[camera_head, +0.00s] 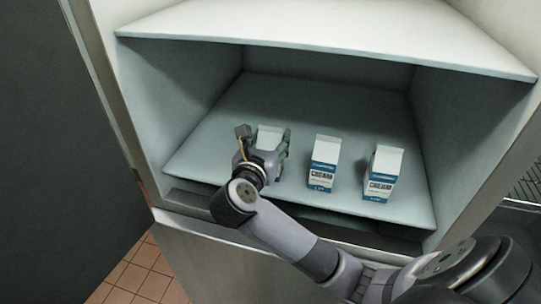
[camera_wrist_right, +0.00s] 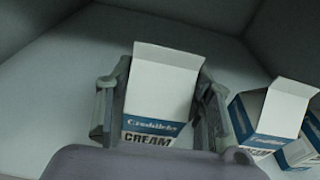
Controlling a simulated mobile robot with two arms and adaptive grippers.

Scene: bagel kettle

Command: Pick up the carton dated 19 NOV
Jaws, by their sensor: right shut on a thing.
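Three white and blue cream cartons stand on the shelf of an open fridge compartment. The left carton (camera_head: 270,135) is between the fingers of my right gripper (camera_head: 263,149). In the right wrist view this carton (camera_wrist_right: 160,95) is upright, with a finger on each side, and my right gripper (camera_wrist_right: 160,110) is shut on it. The middle carton (camera_head: 324,163) and the right carton (camera_head: 383,173) stand apart to its right. I cannot read a date on any carton. My left gripper is not in view.
The shelf (camera_head: 310,110) is clear behind the cartons. The compartment's side walls and an upper white panel (camera_head: 330,30) enclose it. In the right wrist view a neighbouring carton (camera_wrist_right: 275,112) stands close to the gripper's right finger. A dark door panel (camera_head: 50,150) is at the left.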

